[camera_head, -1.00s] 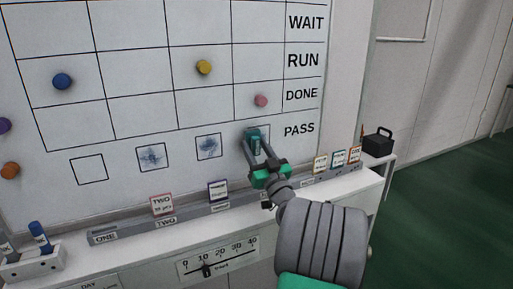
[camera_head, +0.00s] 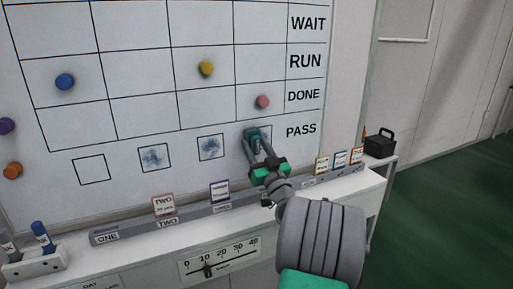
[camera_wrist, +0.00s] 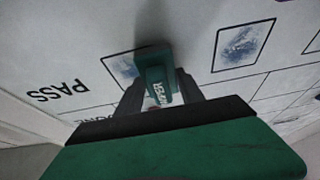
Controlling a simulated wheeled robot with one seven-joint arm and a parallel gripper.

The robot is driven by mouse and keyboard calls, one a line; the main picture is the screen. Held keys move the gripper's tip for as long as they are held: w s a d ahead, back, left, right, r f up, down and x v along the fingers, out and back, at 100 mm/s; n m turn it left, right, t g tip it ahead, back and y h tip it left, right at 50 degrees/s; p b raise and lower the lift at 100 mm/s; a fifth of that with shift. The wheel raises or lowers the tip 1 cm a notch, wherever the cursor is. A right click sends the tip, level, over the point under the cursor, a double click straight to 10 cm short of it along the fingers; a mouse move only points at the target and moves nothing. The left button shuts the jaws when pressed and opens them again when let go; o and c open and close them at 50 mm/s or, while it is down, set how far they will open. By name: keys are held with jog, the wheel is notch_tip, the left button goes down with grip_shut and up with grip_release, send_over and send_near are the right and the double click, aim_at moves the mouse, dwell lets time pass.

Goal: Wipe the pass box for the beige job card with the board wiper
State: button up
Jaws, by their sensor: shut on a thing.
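My gripper (camera_head: 260,150) is shut on the teal board wiper (camera_head: 253,134). It holds the wiper at the rightmost box of the pass row, left of the word PASS. The wiper hides much of that pass box (camera_head: 270,150). In the wrist view the wiper (camera_wrist: 157,82) overlaps the pass box (camera_wrist: 121,66), where some bluish-grey smudge shows beside it. I cannot tell whether the wiper's face touches the board. Job cards stand on the rail below, including a red-edged one (camera_head: 164,205) and a purple-edged one (camera_head: 220,191). I cannot tell which is beige.
Two other pass boxes hold blue smudges (camera_head: 153,158) (camera_head: 210,147); the far-left box (camera_head: 91,169) is clean. A pink magnet (camera_head: 263,102) sits just above the wiper. The card rail (camera_head: 190,222) runs below. A black caddy (camera_head: 380,144) stands right; a marker holder (camera_head: 35,267) stands left.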

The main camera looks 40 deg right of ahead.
jog(key=shift+w, duration=0.2)
jog(key=shift+s+d+f+b, duration=0.1)
jog(key=shift+s+d+b, duration=0.2)
jog(key=shift+d+b, duration=0.65)
jog(key=shift+s+d+r+b, duration=0.1)
jog(key=shift+s+d+b, duration=0.35)
jog(key=shift+d, duration=0.8)
jog(key=shift+s+d+f+b, duration=0.1)
jog(key=shift+s+d+b, duration=0.1)
jog(key=shift+d+b, duration=0.75)
jog(key=shift+s+d, duration=0.1)
jog(key=shift+d, duration=0.4)
jog(key=shift+b, duration=0.5)
